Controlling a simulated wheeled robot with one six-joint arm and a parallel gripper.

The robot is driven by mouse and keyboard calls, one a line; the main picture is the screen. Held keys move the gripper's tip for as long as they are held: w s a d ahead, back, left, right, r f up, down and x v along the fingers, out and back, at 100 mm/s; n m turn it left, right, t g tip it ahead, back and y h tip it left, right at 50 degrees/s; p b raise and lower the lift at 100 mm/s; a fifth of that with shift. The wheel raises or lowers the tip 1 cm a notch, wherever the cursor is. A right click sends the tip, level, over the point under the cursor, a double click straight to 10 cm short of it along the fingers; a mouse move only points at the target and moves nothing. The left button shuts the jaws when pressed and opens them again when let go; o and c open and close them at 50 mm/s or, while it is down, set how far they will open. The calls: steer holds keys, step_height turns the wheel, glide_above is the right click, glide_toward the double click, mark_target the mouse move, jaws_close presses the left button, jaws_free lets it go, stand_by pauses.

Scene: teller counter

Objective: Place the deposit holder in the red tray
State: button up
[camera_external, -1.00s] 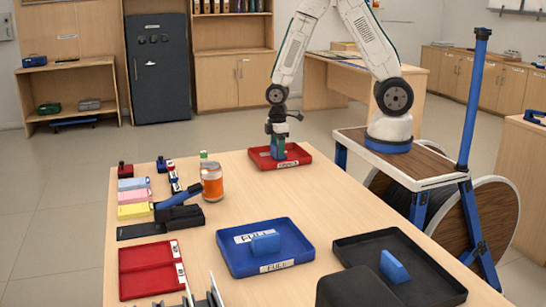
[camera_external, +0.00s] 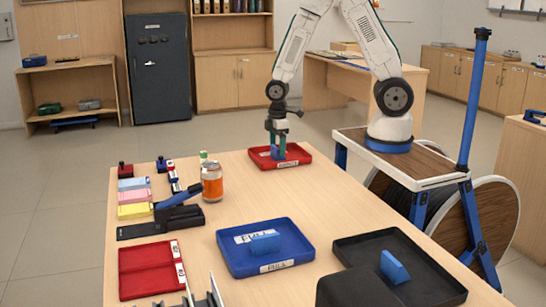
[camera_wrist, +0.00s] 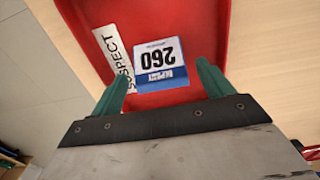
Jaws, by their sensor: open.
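The deposit holder (camera_wrist: 160,64), a blue block with a white label reading 260, stands in the red tray (camera_wrist: 85,12). The tray also has a white SUSPECT label on its inside. In the external view the holder (camera_external: 277,154) shows as a small blue shape in the far red tray (camera_external: 300,152). My gripper (camera_wrist: 160,82) is open, with one green finger on each side of the holder and visible gaps between. In the external view my gripper (camera_external: 277,146) is right above and around the holder. The holder's lower part is hidden in the wrist view.
A blue tray (camera_external: 230,262) and a black tray (camera_external: 440,270) each hold a blue block. Another red tray (camera_external: 135,290) lies at front left. An orange jar (camera_external: 212,182), a black and blue device (camera_external: 190,210) and coloured pads (camera_external: 134,197) fill the left side.

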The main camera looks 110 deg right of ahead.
step_height(320, 180, up, 10)
steer(key=s+a+r, duration=0.5)
steer(key=a+r, duration=0.6)
steer(key=r, duration=0.1)
steer(key=s+a+r, duration=0.3)
steer(key=s+a, duration=0.1)
steer(key=s, duration=0.2)
steer(key=s+a+r+t, duration=0.1)
steer(key=s+a+r, duration=0.2)
steer(key=s, duration=0.3)
steer(key=shift+a+r, duration=0.3)
steer(key=shift+a, duration=0.4)
